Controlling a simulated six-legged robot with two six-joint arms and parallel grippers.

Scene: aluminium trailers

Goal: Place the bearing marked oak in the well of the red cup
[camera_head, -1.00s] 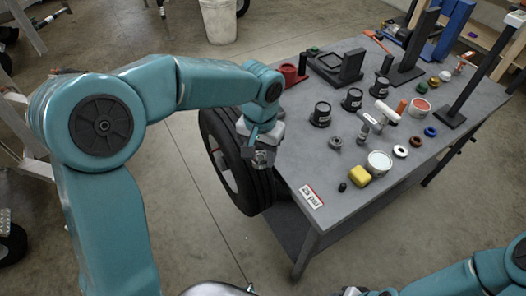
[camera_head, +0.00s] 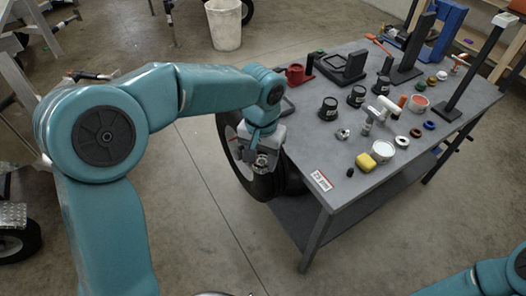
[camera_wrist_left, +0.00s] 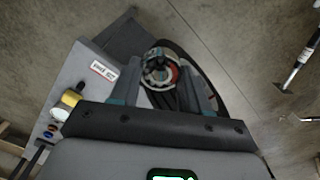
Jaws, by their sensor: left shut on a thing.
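My left gripper (camera_head: 262,162) hangs beside the near left edge of the table, over the tyre. It is shut on a small round metal thing that looks like a bearing; the fingers hide much of it, and no mark is readable. In the left wrist view, the gripper (camera_wrist_left: 160,68) shows it dark against the wheel. The red cup (camera_head: 295,75) stands at the table's far left edge, well away from the gripper; its well is too small to make out. Another metal bearing (camera_head: 343,133) lies on the table. My right gripper is out of view.
Several black pots (camera_head: 328,110) stand between the gripper and the far table. A dark tray (camera_head: 342,66) stands beside the red cup.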

